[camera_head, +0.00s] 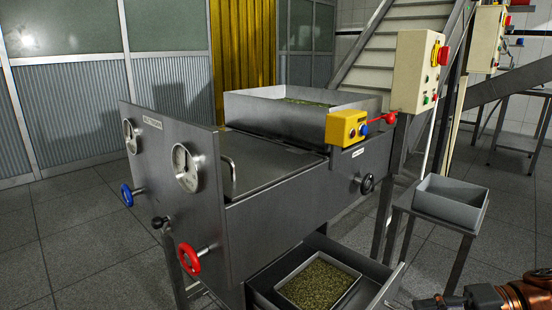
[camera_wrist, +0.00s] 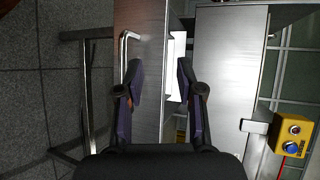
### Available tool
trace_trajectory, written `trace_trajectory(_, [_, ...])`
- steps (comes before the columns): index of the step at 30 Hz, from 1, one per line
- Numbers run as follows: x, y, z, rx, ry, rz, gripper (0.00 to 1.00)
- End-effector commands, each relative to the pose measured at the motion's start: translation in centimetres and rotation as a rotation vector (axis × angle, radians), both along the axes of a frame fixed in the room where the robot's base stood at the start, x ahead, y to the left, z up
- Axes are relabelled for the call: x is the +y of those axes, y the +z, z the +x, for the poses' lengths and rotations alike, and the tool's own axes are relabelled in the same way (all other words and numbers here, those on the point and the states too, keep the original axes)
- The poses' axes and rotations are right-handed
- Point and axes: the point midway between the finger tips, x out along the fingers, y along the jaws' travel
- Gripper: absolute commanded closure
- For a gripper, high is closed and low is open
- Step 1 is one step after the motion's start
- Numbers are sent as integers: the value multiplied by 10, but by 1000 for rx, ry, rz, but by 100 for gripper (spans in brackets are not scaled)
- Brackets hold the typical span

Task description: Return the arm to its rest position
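My gripper (camera_wrist: 160,75) is in the wrist view with its two dark fingers apart and nothing held between them. Bare steel and a narrow bright white patch show behind the fingers. In the head view, a copper-coloured part of my arm (camera_head: 525,293) enters at the bottom right corner, with dark parts to its left. It is low and right of the steel machine (camera_head: 270,225), with a visible gap to it.
The machine has a tray of green grains (camera_head: 325,284) below and a yellow control box (camera_head: 347,128) on top. A grey bin (camera_head: 451,202) stands on a small stand above my arm part. The wrist view shows a bar handle (camera_wrist: 124,48). Tiled floor (camera_head: 70,235) is open at left.

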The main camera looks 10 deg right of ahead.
Motion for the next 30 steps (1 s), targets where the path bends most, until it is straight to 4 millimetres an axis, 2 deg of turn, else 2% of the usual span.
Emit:
trace_trajectory(1, [16, 29, 3, 19, 46, -32, 63])
trace_trajectory(8, [76, 82, 4, 110, 206, -175, 63])
trace_trajectory(15, [128, 132, -10, 193, 346, -340, 63])
trace_trajectory(24, [172, 189, -40, 263, 469, -570, 63])
trace_trajectory(30, [188, 225, -63, 292, 519, -728, 63])
